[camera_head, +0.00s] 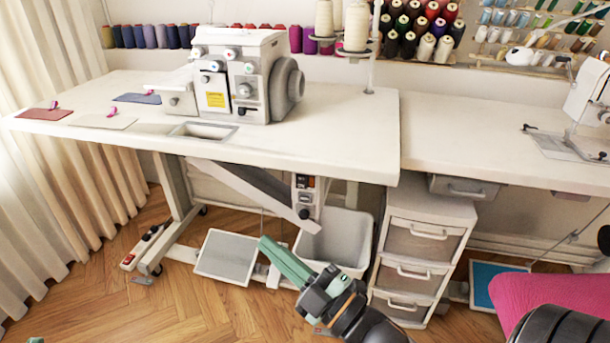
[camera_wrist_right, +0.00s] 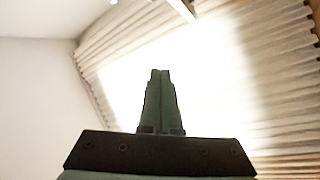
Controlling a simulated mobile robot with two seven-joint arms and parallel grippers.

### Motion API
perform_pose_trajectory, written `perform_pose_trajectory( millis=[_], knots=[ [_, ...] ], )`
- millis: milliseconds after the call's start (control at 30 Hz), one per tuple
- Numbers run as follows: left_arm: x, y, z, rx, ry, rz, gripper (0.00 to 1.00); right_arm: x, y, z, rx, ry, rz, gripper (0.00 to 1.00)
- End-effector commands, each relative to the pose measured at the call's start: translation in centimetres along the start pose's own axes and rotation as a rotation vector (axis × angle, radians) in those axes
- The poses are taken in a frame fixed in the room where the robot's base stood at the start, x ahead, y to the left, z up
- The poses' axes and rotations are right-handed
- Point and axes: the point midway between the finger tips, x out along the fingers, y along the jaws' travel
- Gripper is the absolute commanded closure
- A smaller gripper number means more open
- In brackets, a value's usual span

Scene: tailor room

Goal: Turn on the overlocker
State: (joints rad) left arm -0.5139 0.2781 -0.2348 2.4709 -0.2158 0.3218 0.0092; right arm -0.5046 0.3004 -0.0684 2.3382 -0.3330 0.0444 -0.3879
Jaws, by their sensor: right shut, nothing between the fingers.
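The overlocker (camera_head: 235,70) is a white machine with dials, a yellow label and a grey handwheel, standing on the left white table (camera_head: 330,130). A control box (camera_head: 304,200) with a red-and-black switch and a dark knob hangs under the table's front edge. My right gripper (camera_head: 265,243) has green fingers and is below and left of the control box, apart from it. Its fingers are shut and empty, also in the right wrist view (camera_wrist_right: 160,75). A small green tip of my left gripper (camera_head: 38,341) shows at the bottom left; its opening is hidden.
A white bin (camera_head: 345,235) and a drawer unit (camera_head: 425,245) stand under the table. A foot pedal (camera_head: 227,255) and a power strip (camera_head: 145,248) are low at left. A pink chair (camera_head: 555,290) is at right. Fabric pieces (camera_head: 45,113) lie on the table.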

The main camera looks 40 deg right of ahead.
Motion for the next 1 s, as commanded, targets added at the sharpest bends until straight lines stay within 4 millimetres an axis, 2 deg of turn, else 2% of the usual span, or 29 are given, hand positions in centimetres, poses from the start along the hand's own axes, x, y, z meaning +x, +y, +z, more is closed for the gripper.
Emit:
perform_pose_trajectory(
  millis=[33, 133, 200, 300, 433, 733, 867, 1000],
  knots=[
    [1.5, -1.0, -1.3, 0.000, -0.025, -0.008, 0.50, 0.4, 1.7, 1.9, -0.113, -0.100, -0.032, 1.00],
    [2.3, -1.8, -1.6, 0.000, -0.063, -0.018, 0.50, -0.4, 2.7, 6.7, -0.317, -0.272, -0.100, 1.00],
    [2.6, -2.1, -1.7, 0.000, -0.084, -0.023, 0.50, -1.2, 3.4, 9.3, -0.420, -0.361, -0.143, 1.00],
    [2.8, -2.4, -1.6, 0.000, -0.101, -0.027, 0.50, -2.1, 4.0, 11.6, -0.511, -0.439, -0.186, 1.00],
    [2.7, -2.4, -1.4, 0.000, -0.108, -0.029, 0.50, -2.6, 4.0, 12.6, -0.549, -0.469, -0.204, 1.00],
    [2.7, -2.4, -1.4, 0.001, -0.103, -0.028, 0.50, -2.4, 3.9, 12.6, -0.546, -0.465, -0.202, 1.00],
    [2.8, -2.4, -2.1, 0.010, -0.074, -0.026, 0.50, -1.6, 3.9, 13.0, -0.547, -0.463, -0.200, 1.00],
    [3.0, -2.4, -3.8, 0.032, -0.001, -0.020, 0.50, 0.1, 3.8, 13.9, -0.548, -0.461, -0.199, 1.00]
  ],
)
